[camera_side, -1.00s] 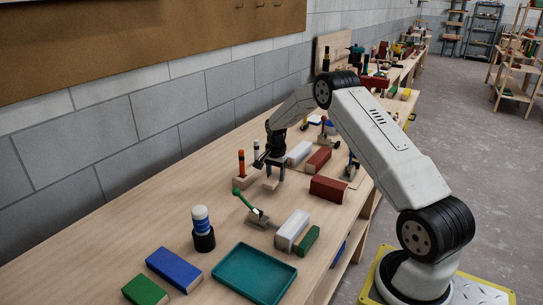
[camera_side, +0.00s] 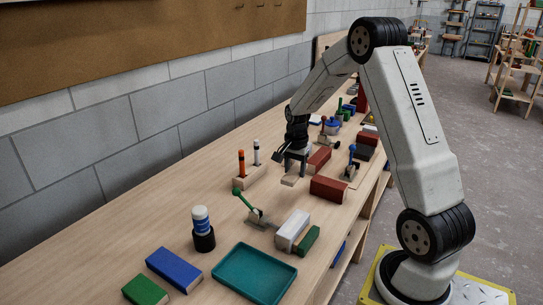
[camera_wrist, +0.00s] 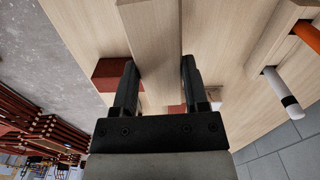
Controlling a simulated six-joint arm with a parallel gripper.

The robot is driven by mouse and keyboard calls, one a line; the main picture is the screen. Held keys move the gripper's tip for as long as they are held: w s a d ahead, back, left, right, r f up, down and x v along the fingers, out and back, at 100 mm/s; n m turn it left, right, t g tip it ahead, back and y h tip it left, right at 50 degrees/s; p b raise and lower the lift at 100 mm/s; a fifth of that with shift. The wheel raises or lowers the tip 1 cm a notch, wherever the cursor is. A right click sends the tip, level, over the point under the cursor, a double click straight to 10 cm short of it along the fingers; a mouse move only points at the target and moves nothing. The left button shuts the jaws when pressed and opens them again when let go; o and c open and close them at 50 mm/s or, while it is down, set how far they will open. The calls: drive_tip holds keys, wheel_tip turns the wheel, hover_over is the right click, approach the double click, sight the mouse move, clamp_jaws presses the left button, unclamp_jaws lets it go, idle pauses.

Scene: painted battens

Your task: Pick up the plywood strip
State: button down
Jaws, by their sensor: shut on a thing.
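The plywood strip (camera_wrist: 154,40) is pale wood and runs between the two fingers of my gripper (camera_wrist: 159,64) in the wrist view. In the side view, a short pale end of the strip (camera_side: 290,181) shows below my gripper (camera_side: 295,166). My gripper is shut on the strip and seems to hold it above the bench. The rest of the strip is hidden by the fingers in the side view.
The wooden holder (camera_side: 250,178) with an orange and a white marker stands left of my gripper. Red blocks (camera_side: 329,189) lie to the right. Bare bench lies left.

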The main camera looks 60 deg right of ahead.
drive_tip(key=shift+s+a+r, duration=0.25)
drive_tip(key=shift+s+a, duration=0.05)
drive_tip(key=shift+s, duration=0.25)
drive_tip(key=shift+s+a+r, duration=0.25)
drive_tip(key=shift+s, duration=0.25)
drive_tip(key=shift+a, duration=0.1)
